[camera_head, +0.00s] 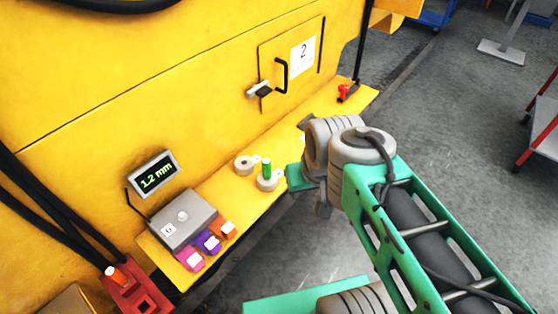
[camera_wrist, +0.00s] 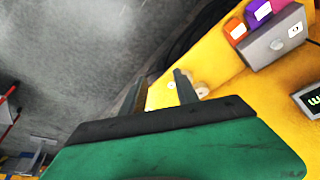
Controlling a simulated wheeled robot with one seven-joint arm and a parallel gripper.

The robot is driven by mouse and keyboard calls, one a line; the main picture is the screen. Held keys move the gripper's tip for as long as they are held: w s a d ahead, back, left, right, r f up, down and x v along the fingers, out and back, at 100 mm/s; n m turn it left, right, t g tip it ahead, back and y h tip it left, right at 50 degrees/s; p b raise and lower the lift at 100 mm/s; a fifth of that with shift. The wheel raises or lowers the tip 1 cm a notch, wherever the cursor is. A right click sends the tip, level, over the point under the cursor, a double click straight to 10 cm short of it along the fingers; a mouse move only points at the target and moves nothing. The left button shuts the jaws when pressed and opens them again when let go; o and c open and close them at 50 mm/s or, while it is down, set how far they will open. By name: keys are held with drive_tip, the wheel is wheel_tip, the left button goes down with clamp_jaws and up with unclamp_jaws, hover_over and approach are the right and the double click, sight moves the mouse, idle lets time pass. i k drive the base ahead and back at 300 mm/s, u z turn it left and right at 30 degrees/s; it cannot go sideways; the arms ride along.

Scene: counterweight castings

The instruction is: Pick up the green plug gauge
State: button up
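The green plug gauge (camera_head: 267,168) is a small upright green cylinder. It stands at a grey round casting (camera_head: 266,183) on the yellow ledge in the head view. I cannot make it out in the wrist view, where a finger may hide it. My gripper (camera_wrist: 160,78) shows two dark fingers set apart, with yellow ledge seen between them and nothing held. In the head view its green body is just right of the gauge, and its fingers are not clear.
A grey box (camera_head: 183,219) with pink, purple and orange blocks stands left on the ledge (camera_head: 215,191). A display (camera_head: 153,174) is on the yellow wall. A red item (camera_head: 344,92) stands at the ledge's far end.

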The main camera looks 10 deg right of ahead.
sight(266, 163)
drive_tip(key=u, duration=0.05)
drive_tip(key=i, duration=0.45)
drive_tip(key=u, duration=3.55)
drive_tip(key=k, duration=0.7)
drive_tip(key=z, duration=0.7)
